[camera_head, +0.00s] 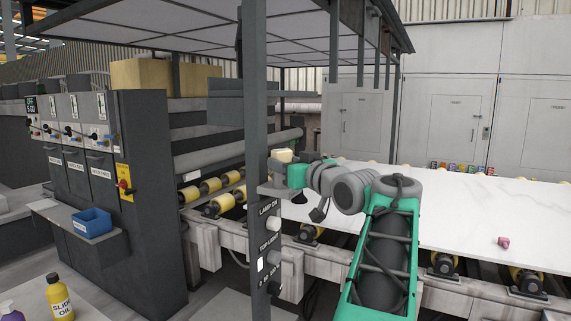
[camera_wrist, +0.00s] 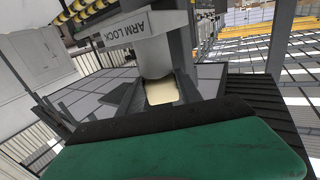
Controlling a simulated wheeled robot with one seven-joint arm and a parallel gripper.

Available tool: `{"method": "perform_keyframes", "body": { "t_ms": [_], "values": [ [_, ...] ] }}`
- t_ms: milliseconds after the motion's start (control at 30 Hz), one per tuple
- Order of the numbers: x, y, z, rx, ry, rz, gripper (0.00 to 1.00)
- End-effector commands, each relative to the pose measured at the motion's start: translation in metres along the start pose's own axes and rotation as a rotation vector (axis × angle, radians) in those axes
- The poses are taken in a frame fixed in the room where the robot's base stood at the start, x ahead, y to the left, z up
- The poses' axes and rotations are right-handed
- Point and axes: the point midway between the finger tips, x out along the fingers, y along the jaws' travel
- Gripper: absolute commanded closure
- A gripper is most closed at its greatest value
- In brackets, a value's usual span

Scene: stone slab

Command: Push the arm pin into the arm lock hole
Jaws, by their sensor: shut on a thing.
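My gripper (camera_head: 285,172) is at the grey post, at the level of a small bracket (camera_head: 268,191) on it. The post hides part of the gripper. A pale cream block (camera_head: 284,155) shows at the gripper's tip. In the wrist view a cream surface (camera_wrist: 162,91) lies between the dark fingers, below a grey cylindrical part (camera_wrist: 155,60). I take the cream piece to be the arm pin, with the gripper shut on it. A plate marked ARM LOCK (camera_wrist: 126,29) is right beside it. The hole is not visible, and I cannot tell how deep the pin sits.
The post (camera_head: 257,110) carries labelled controls (camera_head: 272,255) below the gripper.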

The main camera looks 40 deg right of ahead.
Motion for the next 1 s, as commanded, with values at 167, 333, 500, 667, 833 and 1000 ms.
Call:
{"method": "perform_keyframes", "body": {
  "t_ms": [167,333,500,667,833,1000],
  "values": [
    [0.000,0.000,0.004,-0.001,0.001,0.000,0.58],
    [0.000,0.000,0.004,0.001,-0.001,-0.001,0.44],
    [0.001,-0.001,0.005,0.001,-0.002,-0.003,0.33],
    [0.000,0.000,0.004,0.000,-0.001,-0.001,0.33],
    [-0.009,0.002,0.005,0.000,-0.001,0.004,0.33],
    [-0.043,0.002,0.006,-0.001,-0.001,0.006,0.33]
  ]
}}
